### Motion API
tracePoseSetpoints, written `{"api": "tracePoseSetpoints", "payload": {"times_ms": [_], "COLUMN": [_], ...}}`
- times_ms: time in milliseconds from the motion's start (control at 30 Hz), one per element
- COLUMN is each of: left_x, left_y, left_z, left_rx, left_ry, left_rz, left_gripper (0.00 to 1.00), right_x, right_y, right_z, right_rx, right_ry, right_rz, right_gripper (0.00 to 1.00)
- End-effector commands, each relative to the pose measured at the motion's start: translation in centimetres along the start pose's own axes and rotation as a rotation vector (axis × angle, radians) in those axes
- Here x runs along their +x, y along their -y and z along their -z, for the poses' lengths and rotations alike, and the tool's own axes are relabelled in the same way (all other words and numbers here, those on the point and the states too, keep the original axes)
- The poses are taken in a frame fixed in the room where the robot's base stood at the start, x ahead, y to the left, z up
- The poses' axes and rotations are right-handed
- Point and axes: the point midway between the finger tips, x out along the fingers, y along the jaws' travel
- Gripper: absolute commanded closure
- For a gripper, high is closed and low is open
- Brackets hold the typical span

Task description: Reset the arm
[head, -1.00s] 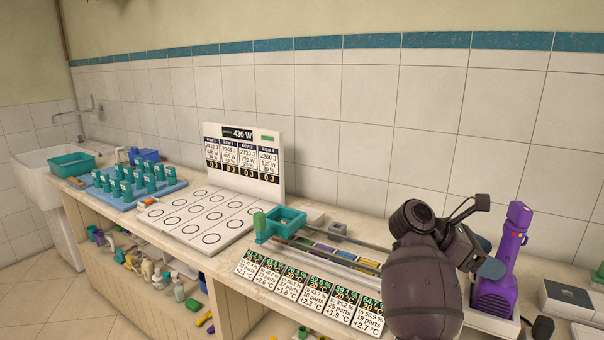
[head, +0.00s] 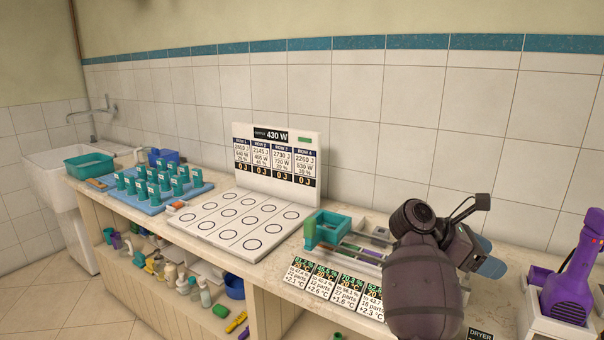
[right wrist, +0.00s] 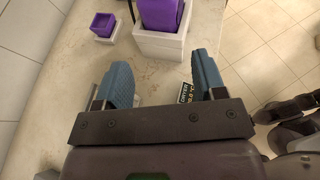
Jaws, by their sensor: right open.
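My right arm is at the right of the head view, over the counter, with part of its gripper (head: 490,264) showing as a blue finger. In the right wrist view both blue fingers of the right gripper (right wrist: 160,62) are spread wide apart. The gripper is empty and appears clear of objects. My left gripper is in neither view.
A white board with circles (head: 243,218) stands before an energy panel (head: 275,165). Teal blocks sit on a blue tray (head: 155,203); a teal bin (head: 90,165) is at far left. Printed cards (head: 335,288) line the counter edge. A purple cup (right wrist: 103,24) stands near the dryer.

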Motion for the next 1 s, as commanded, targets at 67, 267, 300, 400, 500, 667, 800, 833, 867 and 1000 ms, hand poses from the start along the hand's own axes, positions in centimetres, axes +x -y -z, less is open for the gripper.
{"api": "tracePoseSetpoints", "payload": {"times_ms": [67,267,300,400,500,667,800,833,867,1000], "left_x": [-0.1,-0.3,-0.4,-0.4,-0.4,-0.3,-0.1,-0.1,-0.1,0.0], "left_y": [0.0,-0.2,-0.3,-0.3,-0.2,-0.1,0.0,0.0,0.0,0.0], "left_z": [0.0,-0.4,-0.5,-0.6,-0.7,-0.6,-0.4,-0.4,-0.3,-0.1], "left_rx": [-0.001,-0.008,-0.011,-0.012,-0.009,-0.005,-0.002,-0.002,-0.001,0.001], "left_ry": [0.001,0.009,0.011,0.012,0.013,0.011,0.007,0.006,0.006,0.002], "left_rz": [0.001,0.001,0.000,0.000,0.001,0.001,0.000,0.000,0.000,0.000], "left_gripper": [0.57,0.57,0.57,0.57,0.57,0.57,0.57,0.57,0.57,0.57], "right_x": [0.0,-0.8,-1.2,-2.8,-5.2,-8.9,-11.7,-12.3,-12.8,-14.3], "right_y": [-0.9,-2.9,-3.2,-3.9,-4.3,-4.1,-3.7,-3.6,-3.5,-3.0], "right_z": [-0.7,-4.2,-5.2,-8.1,-11.3,-14.3,-14.1,-13.7,-13.2,-9.3], "right_rx": [-0.073,-0.177,-0.195,-0.248,-0.308,-0.454,-0.631,-0.674,-0.718,-0.958], "right_ry": [0.042,0.255,0.311,0.480,0.688,1.048,1.369,1.438,1.506,1.822], "right_rz": [-0.055,-0.173,-0.194,-0.244,-0.275,-0.259,-0.196,-0.178,-0.159,-0.049], "right_gripper": [0.36,0.36,0.36,0.36,0.36,0.36,0.36,0.36,0.36,0.36]}}
